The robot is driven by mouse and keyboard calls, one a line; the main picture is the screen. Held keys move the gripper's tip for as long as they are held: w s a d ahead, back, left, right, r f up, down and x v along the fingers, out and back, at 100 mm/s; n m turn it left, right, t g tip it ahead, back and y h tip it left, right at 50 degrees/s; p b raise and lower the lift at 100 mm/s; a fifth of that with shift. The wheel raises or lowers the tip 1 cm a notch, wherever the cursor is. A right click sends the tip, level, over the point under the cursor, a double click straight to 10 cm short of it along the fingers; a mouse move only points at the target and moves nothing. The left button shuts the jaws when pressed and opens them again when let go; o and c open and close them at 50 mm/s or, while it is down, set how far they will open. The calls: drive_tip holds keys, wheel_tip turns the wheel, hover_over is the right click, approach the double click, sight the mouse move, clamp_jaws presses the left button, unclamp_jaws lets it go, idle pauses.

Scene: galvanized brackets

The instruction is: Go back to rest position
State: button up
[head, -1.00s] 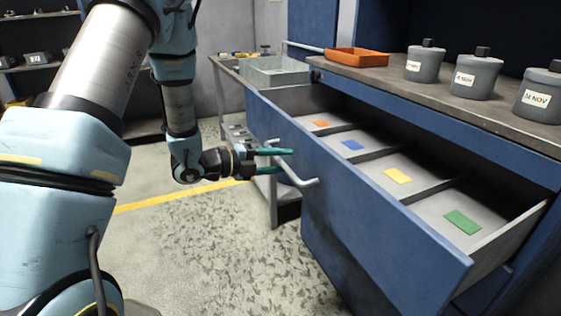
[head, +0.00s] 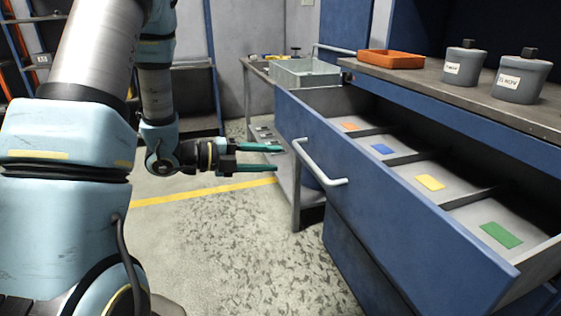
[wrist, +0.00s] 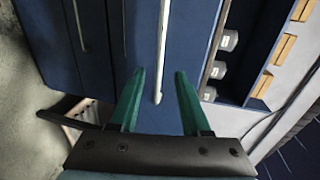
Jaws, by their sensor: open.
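My gripper (head: 262,158) is open and empty, its two green fingers apart, to the left of the open drawer (head: 385,195). The drawer's light metal handle (head: 318,168) is to the right of the fingertips, with a gap in the head view. In the wrist view the fingers (wrist: 162,95) point toward the blue front, and the handle (wrist: 162,50) shows as a long bar beyond them. The drawer stands pulled out, with compartments holding an orange, a blue, a yellow and a green card.
Grey labelled canisters (head: 463,66) and an orange tray (head: 390,58) stand on the worktop above the drawer. A side bench (head: 262,85) with a glassy bin (head: 305,72) is behind. Open floor (head: 230,240) with a yellow line lies left of the drawer.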

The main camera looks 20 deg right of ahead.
drive_tip(key=shift+a, duration=0.1)
idle(0.3)
drive_tip(key=w+a+r+n+t+y+p, duration=0.1)
drive_tip(key=w+a+n+t+y+p, duration=0.1)
drive_tip(key=w+a+n+t+y, duration=0.5)
drive_tip(key=w+a+r+n+t+y+p, duration=0.15)
drive_tip(key=w+a+n+y, duration=0.3)
drive_tip(key=a+n, duration=0.55)
drive_tip(key=s+a+r+n+g+y+p, duration=0.1)
drive_tip(key=s+a+n+g+y, duration=0.1)
drive_tip(key=s+n, duration=0.6)
drive_tip(key=s+a+r+n+g+y+p, duration=0.1)
drive_tip(key=s+a+n+g+y+p, duration=0.1)
drive_tip(key=s+a+n+g, duration=0.2)
drive_tip(key=s+a+n, duration=0.3)
drive_tip(key=s+n, duration=0.1)
drive_tip(key=n, duration=0.2)
drive_tip(key=shift+n, duration=0.3)
drive_tip(key=shift+r, duration=0.1)
